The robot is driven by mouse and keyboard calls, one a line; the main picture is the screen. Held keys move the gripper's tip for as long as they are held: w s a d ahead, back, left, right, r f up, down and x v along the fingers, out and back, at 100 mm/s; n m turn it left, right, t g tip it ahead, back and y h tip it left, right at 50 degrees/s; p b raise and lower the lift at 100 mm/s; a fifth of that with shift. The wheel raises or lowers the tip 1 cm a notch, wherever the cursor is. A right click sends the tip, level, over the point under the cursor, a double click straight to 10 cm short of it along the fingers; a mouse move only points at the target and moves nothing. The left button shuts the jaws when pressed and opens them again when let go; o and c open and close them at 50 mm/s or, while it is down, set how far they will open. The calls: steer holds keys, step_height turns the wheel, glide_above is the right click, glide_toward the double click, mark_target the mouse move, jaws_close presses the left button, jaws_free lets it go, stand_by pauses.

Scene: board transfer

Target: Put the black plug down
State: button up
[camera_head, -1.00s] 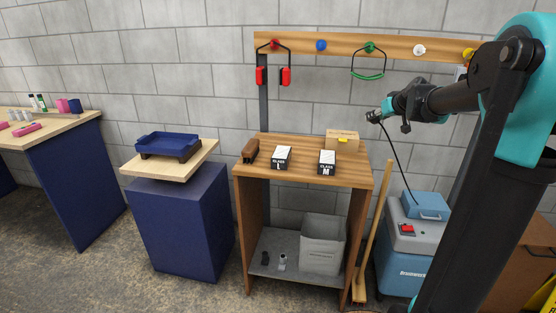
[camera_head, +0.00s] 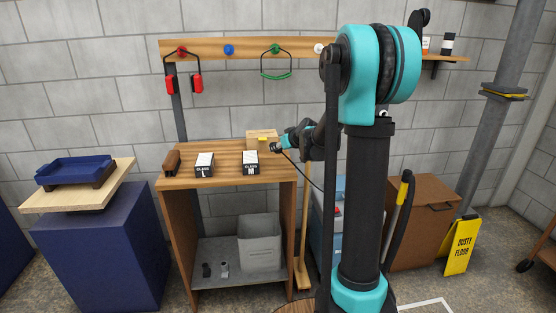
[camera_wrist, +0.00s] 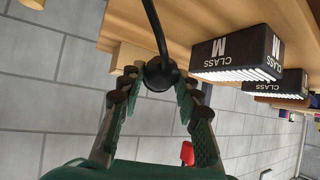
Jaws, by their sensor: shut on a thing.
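The black plug (camera_wrist: 161,73) is held between the fingertips of my gripper (camera_wrist: 158,84) in the wrist view, with its cord running up out of that view. In the head view my gripper (camera_head: 279,147) is at the right end of the wooden bench top (camera_head: 222,177), near the CLASS M box (camera_head: 250,170). The plug is dark and small there, and the cord (camera_head: 303,170) hangs down behind my arm. I cannot tell whether the plug touches the bench.
A light wooden box (camera_head: 261,135) is at the back right. Headphones (camera_head: 183,84) hang above.

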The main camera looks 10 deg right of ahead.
mark_target(279, 166)
steer(key=shift+f, duration=2.6)
steer(key=o, duration=1.2)
steer(key=shift+f, duration=0.1)
steer(key=shift+c, duration=0.2)
steer(key=v, duration=1.2)
steer(key=s+f+m+g+h, duration=0.1)
steer(key=s+f, duration=0.4)
steer(key=s, duration=0.5)
steer(key=s+f+m+g+h, duration=0.1)
steer(key=s+f, duration=0.4)
steer(key=s, duration=0.6)
steer(key=s+f+m+g+h, duration=0.2)
steer(key=s+f+g, duration=0.2)
steer(key=s, duration=0.7)
steer(key=shift+s+d+f, duration=0.2)
steer(key=shift+d+f, duration=0.2)
steer(key=shift+f, duration=0.25)
